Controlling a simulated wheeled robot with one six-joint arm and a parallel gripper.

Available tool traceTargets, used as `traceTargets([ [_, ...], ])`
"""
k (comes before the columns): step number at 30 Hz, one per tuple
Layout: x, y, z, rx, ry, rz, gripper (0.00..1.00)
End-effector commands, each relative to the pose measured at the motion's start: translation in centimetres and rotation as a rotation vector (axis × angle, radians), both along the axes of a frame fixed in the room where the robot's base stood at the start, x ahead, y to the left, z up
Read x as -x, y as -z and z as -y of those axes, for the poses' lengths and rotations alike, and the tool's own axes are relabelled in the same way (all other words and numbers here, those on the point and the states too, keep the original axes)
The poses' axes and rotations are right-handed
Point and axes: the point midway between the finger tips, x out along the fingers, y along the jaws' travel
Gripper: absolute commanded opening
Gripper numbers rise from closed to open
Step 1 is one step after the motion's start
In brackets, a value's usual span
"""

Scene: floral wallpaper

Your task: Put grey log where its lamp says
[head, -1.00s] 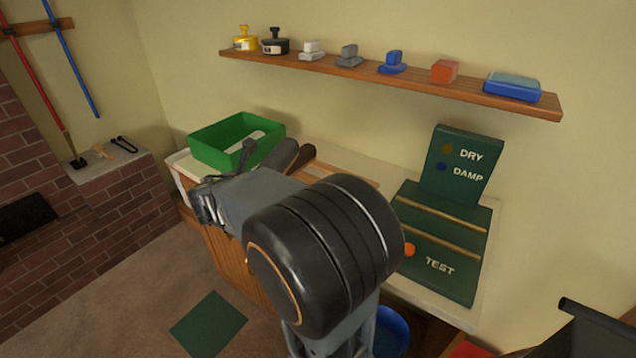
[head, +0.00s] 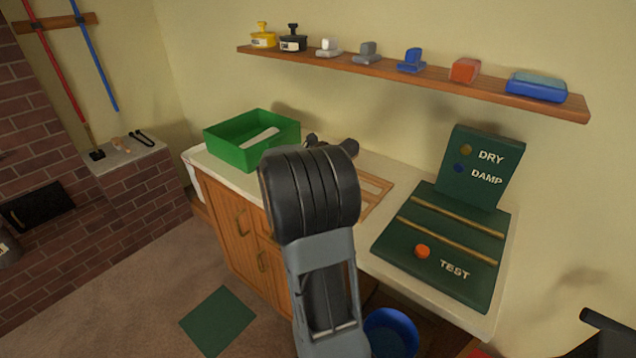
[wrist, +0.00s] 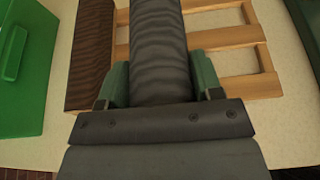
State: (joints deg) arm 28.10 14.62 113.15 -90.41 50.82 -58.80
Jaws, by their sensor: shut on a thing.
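In the wrist view my gripper (wrist: 160,80) has one green finger on each side of the grey log (wrist: 158,40) and is shut on it. The log's far end runs out of the picture. In the head view my arm hides the gripper and most of what it holds. The green test board (head: 388,243) has an orange button (head: 422,252) beside the word TEST and two wooden rails. Its upright panel (head: 483,192) has a dull yellow lamp (head: 466,150) by DRY and a dark blue lamp (head: 459,168) by DAMP. Neither lamp looks clearly lit.
A brown log (wrist: 92,50) lies just left of the grey one, by a slatted wooden rack (wrist: 228,42). A green box (head: 238,155) with something pale inside stands left on the counter. A shelf (head: 420,75) with several small items hangs above. A blue bucket (head: 392,332) is below.

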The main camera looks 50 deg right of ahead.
Motion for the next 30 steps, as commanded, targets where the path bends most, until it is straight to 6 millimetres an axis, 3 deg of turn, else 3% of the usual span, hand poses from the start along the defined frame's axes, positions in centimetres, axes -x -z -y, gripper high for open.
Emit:
traceTargets([
  [8,-0.5,1.3,1.1,0.002,0.0,0.001,0.18],
  [16,-0.8,4.5,1.5,0.002,0.0,-0.001,0.18],
  [30,-0.7,5.2,1.4,0.002,-0.001,0.001,0.18],
])
